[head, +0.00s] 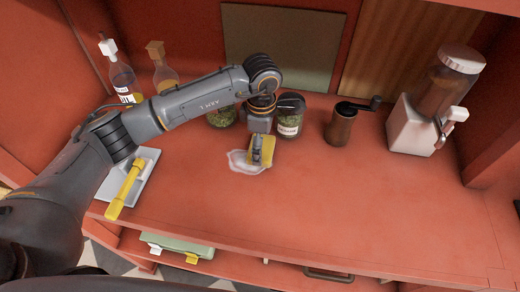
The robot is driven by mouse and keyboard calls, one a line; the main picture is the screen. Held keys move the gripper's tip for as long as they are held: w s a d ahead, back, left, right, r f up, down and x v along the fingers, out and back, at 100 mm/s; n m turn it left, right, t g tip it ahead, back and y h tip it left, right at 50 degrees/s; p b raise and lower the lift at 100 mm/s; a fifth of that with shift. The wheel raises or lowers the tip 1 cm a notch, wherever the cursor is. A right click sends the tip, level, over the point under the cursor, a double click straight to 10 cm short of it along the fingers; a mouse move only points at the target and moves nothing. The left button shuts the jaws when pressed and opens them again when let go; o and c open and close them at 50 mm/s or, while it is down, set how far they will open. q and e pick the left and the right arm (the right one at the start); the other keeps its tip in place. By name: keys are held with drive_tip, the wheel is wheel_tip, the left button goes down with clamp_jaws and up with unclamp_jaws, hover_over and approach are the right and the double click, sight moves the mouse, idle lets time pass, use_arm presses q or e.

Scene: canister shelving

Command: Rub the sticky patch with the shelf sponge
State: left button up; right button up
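A whitish sticky patch (240,166) lies on the red shelf top, left of centre. A yellow sponge (267,150) stands at the patch's right side, in my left gripper (258,160). The gripper points down and appears shut on the sponge. The sponge's lower edge seems to touch the shelf at the patch, though exact contact is hard to see. My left arm comes in from the left and its wrist hides part of the view behind. My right gripper is not in view.
Jars of green herbs (289,118) stand just behind the gripper. A brown grinder (341,125) and a white dispenser (412,127) stand to the right. Two bottles (121,76) stand back left. A grey tray with a yellow-handled tool (126,187) lies left. The front right surface is clear.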

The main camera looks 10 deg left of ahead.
sight(253, 135)
use_arm(q)
drive_tip(key=shift+w+f+b, duration=0.2)
drive_tip(key=shift+w+b, duration=0.4)
drive_tip(key=shift+w, duration=0.05)
drive_tip(key=shift+w+b, duration=0.6)
drive_tip(key=shift+w, duration=0.2)
drive_tip(key=shift+w+r, duration=0.2)
drive_tip(key=shift+w, duration=0.15)
drive_tip(key=shift+a+f+b, duration=0.1)
drive_tip(key=shift+a+b, duration=0.35)
drive_tip(key=shift+a, duration=1)
drive_tip(key=shift+s+a, duration=0.1)
drive_tip(key=shift+s, duration=5.25)
drive_tip(key=shift+a+b, duration=0.8)
drive_tip(key=shift+a, duration=0.65)
drive_tip(key=shift+w+b, duration=0.7)
drive_tip(key=shift+w, duration=0.3)
drive_tip(key=shift+w+b, duration=0.3)
drive_tip(key=shift+w, duration=0.55)
drive_tip(key=shift+w+b, duration=0.65)
drive_tip(key=shift+w, duration=0.3)
drive_tip(key=shift+w+b, duration=0.75)
drive_tip(key=shift+w, duration=1.8)
